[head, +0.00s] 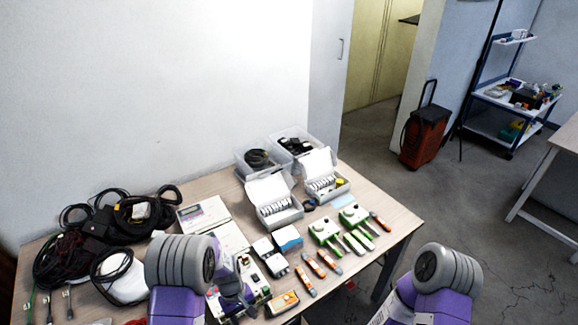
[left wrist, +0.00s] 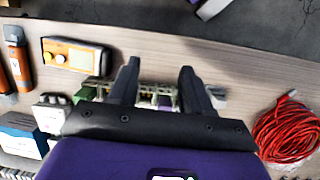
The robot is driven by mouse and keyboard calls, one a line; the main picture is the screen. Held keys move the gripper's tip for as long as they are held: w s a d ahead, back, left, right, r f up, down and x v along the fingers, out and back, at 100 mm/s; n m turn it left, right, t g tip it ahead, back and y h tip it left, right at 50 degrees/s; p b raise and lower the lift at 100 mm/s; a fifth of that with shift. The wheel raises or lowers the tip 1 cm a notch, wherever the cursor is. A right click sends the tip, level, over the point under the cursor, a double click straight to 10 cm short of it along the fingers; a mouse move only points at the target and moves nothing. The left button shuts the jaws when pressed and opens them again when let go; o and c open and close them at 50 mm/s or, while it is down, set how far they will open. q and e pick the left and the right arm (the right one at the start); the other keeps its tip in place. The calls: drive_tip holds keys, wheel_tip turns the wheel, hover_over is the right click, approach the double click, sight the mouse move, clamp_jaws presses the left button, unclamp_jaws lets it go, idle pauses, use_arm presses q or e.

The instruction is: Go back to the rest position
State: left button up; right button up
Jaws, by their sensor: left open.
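My left gripper (left wrist: 160,75) is open in the left wrist view, its two dark fingers apart with nothing seen held between them. Below the fingers lies a circuit board (left wrist: 150,93) with green parts, partly hidden by the gripper. Whether the fingers touch it I cannot tell. In the head view my left arm reaches over the front of the table (head: 392,236), and the board (head: 256,292) shows beside its wrist. My right arm shows at the lower right of the head view, off the table; its gripper is out of frame.
An orange meter (head: 283,302), orange-handled tools (head: 316,266) and green devices (head: 324,232) crowd the table. White boxes (head: 275,212) and clear bins (head: 257,172) stand behind. Black cables (head: 135,215) fill the left. A red cable coil (left wrist: 287,132) lies near the left gripper.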

use_arm(q)
drive_tip(key=shift+m, duration=0.3)
drive_tip(key=f, duration=0.1)
drive_tip(key=s+f, duration=0.1)
drive_tip(key=f, duration=0.1)
drive_tip(key=shift+s+a+f, duration=0.2)
drive_tip(key=shift+a+f, duration=0.15)
drive_tip(key=shift+s+f, duration=0.3)
drive_tip(key=shift+s, duration=0.25)
drive_tip(key=shift+s+f, duration=0.3)
drive_tip(key=shift+s, duration=0.25)
drive_tip(key=s+d+f+m+t+h, duration=0.1)
drive_tip(key=s+d+m+t+h, duration=0.3)
drive_tip(key=s, duration=0.6)
drive_tip(key=shift+n+g+y, duration=0.5)
drive_tip(key=shift+g+y, duration=0.1)
drive_tip(key=shift+y, duration=0.2)
drive_tip(key=b+x, duration=0.2)
drive_tip(key=a+b+x, duration=0.1)
drive_tip(key=b+x, duration=0.1)
drive_tip(key=shift+s+d+f, duration=0.1)
drive_tip(key=shift+d+f, duration=0.05)
drive_tip(key=shift+f, duration=0.3)
use_arm(e)
drive_tip(key=f, duration=0.2)
drive_tip(key=w+f, duration=0.1)
drive_tip(key=f, duration=0.1)
drive_tip(key=shift+a+f, duration=0.1)
drive_tip(key=shift+f, duration=0.25)
